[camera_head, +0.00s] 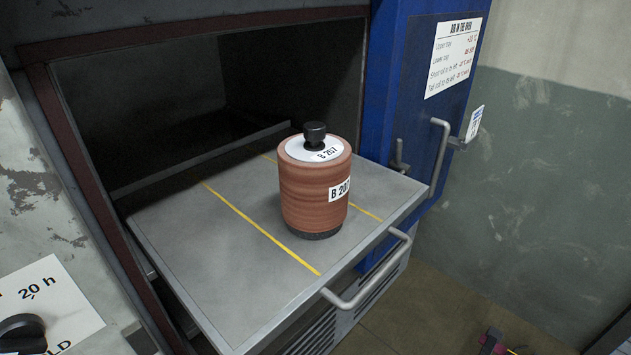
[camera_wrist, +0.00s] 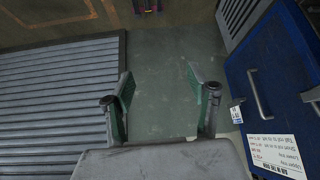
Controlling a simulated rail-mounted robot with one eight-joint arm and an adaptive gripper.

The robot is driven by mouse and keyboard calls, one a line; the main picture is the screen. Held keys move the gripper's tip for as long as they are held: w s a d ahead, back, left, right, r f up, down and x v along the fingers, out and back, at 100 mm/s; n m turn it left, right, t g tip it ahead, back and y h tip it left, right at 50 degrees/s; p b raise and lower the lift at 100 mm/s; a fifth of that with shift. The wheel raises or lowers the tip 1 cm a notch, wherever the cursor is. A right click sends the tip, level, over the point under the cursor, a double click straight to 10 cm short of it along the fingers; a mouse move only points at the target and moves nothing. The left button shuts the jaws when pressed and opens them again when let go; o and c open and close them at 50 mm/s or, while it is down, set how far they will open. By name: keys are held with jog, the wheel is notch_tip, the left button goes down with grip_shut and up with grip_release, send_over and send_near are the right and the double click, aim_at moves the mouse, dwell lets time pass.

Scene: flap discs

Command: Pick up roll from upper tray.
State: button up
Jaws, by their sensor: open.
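A reddish-brown roll (camera_head: 310,195) stands upright on the pulled-out grey upper tray (camera_head: 190,260) in the head view. It has a dark base, a white top label, a "B 207" side label partly turned from view, and a black knob (camera_head: 315,131) on top. It stands between two yellow lines on the tray. My gripper (camera_wrist: 158,90) shows in the wrist view with its two green-padded fingers apart and nothing between them. The roll and tray are not in the wrist view, and my gripper is not in the head view.
The oven's dark chamber (camera_head: 150,100) lies behind the tray. Its blue door (camera_head: 405,90) stands open at the right, with a handle and a notice (camera_head: 453,58). A tray handle (camera_head: 368,290) sticks out in front. The wrist view shows a slatted grey panel (camera_wrist: 55,100) at left.

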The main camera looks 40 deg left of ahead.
jog(key=o, duration=1.1)
jog(key=shift+c, duration=0.2)
jog(key=shift+a, duration=0.1)
jog(key=n+g+y+p, duration=0.3)
jog(key=n+y+p, duration=0.8)
jog(key=n+y, duration=0.35)
send_near(314, 153)
jog(key=shift+h, duration=0.25)
jog(key=x, duration=0.5)
jog(key=shift+w, duration=0.35)
jog(key=shift+w+p+x, duration=0.1)
jog(key=shift+p+x, duration=0.1)
jog(key=shift+x, duration=1.5)
jog(key=shift+w+p+x, duration=0.15)
jog(key=shift+x, duration=1.55)
